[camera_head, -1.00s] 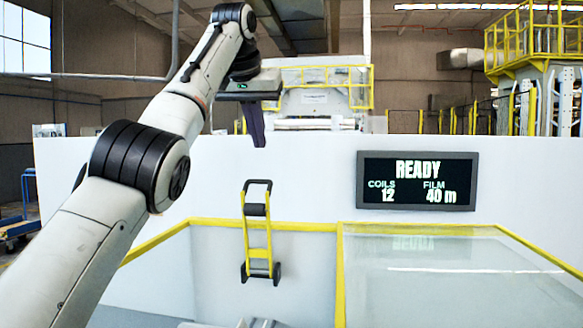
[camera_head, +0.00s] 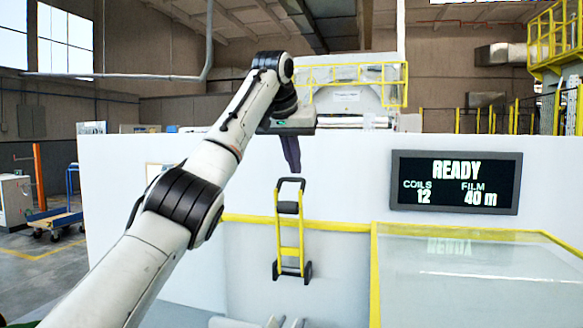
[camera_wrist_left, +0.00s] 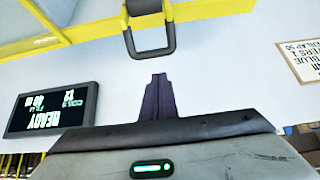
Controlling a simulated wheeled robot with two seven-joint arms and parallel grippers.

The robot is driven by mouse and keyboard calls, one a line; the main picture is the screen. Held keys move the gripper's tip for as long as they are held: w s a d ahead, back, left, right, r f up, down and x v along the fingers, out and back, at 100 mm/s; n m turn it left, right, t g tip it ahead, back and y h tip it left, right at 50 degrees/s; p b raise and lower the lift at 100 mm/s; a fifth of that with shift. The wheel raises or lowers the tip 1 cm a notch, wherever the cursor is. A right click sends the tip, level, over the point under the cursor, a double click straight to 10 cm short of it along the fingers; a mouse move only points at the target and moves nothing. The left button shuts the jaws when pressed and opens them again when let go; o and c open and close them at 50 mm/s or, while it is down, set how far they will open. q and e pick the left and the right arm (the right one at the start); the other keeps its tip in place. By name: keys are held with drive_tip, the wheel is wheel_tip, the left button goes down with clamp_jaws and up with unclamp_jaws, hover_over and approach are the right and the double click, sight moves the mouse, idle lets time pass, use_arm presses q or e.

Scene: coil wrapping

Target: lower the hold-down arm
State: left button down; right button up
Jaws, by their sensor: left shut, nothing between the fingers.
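A yellow upright frame with a black loop handle on top (camera_head: 289,238), which appears to be the hold-down arm, stands in front of the white panel. Its handle also shows upside down at the top of the left wrist view (camera_wrist_left: 150,40). My left gripper (camera_head: 294,168) points down just above the loop, its dark fingers together and empty. In the left wrist view the fingertips (camera_wrist_left: 159,78) lie just short of the loop, with a small gap in the picture. Depth between them is hard to judge. My right gripper is not in view.
A black display (camera_head: 455,182) on the white wall (camera_head: 350,160) reads READY, coils 12, film 40 m. A yellow-edged glass enclosure (camera_head: 480,275) stands at the right. A printed notice (camera_wrist_left: 301,60) shows in the left wrist view.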

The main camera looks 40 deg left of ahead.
use_arm(q)
drive_tip(key=shift+s+d+f, duration=0.25)
drive_tip(key=shift+s+d, duration=0.05)
drive_tip(key=shift+s, duration=0.25)
drive_tip(key=shift+s+d+f, duration=0.2)
drive_tip(key=shift+s+d, duration=0.1)
drive_tip(key=shift+s, duration=0.25)
